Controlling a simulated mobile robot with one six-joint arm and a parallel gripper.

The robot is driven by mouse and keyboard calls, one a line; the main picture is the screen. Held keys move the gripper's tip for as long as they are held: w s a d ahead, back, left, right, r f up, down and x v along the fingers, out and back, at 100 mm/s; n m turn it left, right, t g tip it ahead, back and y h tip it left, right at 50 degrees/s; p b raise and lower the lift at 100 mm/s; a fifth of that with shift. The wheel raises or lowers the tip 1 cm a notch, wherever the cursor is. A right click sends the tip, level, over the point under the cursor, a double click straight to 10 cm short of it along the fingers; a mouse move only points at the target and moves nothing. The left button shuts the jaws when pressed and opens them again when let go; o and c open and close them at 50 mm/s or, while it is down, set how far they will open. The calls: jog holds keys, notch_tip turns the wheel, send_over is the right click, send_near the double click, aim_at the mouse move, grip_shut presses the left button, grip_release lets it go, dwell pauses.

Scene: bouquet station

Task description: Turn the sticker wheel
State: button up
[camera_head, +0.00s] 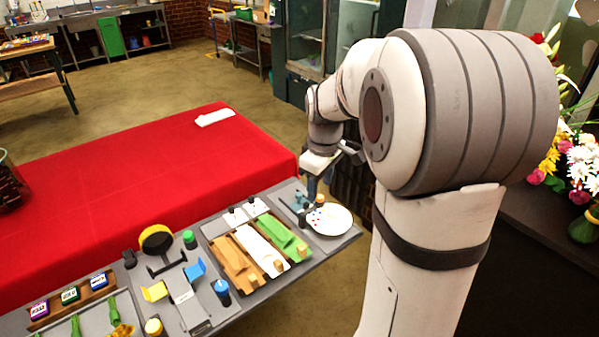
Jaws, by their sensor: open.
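The sticker wheel (336,219) is a white disc with small coloured dots, at the right end of the grey station. My gripper (317,196) points down beside the disc, near its upper left edge. A small teal and orange part shows close to the fingertips. My gripper is open. The fingers are small and partly dark here, so I cannot tell whether they touch anything. My large white and grey arm fills the right side of the view.
Left of the wheel, a tray (222,240) holds orange, white and green pieces. A yellow ring (156,239), a green-capped jar (190,239) and a blue bottle (222,291) stand further left. A red-covered table (110,190) lies behind. Flowers (580,160) stand at right.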

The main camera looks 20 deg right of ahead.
aim_at(331, 210)
jog(key=w+d+f+n, duration=0.1)
jog(key=w+d+f, duration=0.1)
jog(key=f, duration=0.1)
jog(key=w+d+f+n, duration=0.1)
jog(key=w+d+f, duration=0.2)
jog(key=w+d+f+n+g+b, duration=0.1)
jog(key=w+d+f, duration=0.1)
jog(key=w+f, duration=0.1)
jog(key=shift+d+f+n, duration=0.15)
jog(key=shift+f+n, duration=0.2)
jog(key=shift+n, duration=0.05)
jog(key=shift+w+d+f, duration=0.1)
jog(key=shift+f, duration=0.25)
notch_tip(331, 210, down, 7)
jog(key=shift+f+p, duration=0.2)
jog(key=shift+p, duration=0.25)
jog(key=shift+c, duration=0.4)
jog(key=c, duration=0.9)
